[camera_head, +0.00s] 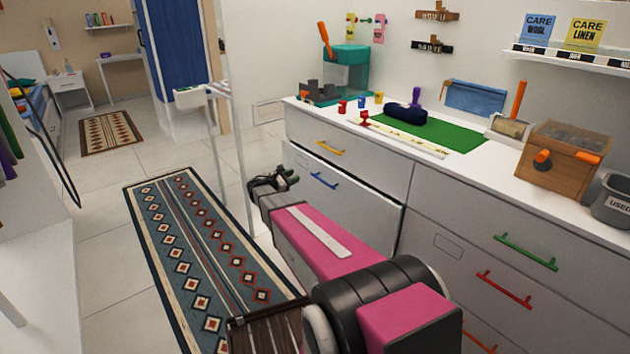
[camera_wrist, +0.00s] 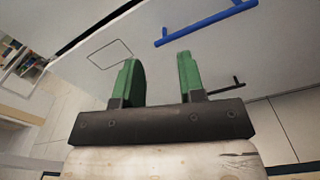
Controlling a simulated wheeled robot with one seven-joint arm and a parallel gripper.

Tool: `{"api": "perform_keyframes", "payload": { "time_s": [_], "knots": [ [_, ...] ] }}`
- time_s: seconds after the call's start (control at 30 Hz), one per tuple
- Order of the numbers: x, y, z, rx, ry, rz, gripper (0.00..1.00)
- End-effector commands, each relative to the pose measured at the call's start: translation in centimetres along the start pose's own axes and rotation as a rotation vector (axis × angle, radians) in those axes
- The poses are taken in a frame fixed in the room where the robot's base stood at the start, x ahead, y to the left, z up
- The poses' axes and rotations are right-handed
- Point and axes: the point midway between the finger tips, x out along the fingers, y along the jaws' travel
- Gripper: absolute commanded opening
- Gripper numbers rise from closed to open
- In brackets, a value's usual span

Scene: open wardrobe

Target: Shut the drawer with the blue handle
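The drawer with the blue handle (camera_head: 323,180) is in the left column of the white dresser, under the drawer with the yellow handle (camera_head: 329,147). Its front (camera_head: 372,208) stands out a little from the dresser, with a dark gap along its top edge. My gripper (camera_head: 288,178) is just left of the blue handle in the head view. In the wrist view my gripper (camera_wrist: 160,75) has its two green fingers apart with nothing between them. The blue handle (camera_wrist: 205,23) lies beyond the fingertips, up and right. My arm hides the lower part of the drawer front.
The right column has a green handle (camera_head: 525,252) and a red handle (camera_head: 504,289). The dresser top holds a green mat (camera_head: 430,132), a wooden box (camera_head: 560,160) and several small items. A patterned rug (camera_head: 190,250) lies on the open floor at left.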

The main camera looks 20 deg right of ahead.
Motion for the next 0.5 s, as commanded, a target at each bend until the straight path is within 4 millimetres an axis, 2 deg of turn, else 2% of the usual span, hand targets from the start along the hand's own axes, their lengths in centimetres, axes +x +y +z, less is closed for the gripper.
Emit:
{"api": "perform_keyframes", "payload": {
  "time_s": [0.5],
  "knots": [
    [1.9, -4.8, -0.7, 1.032, 0.094, -0.101, 0.37]
  ]
}}
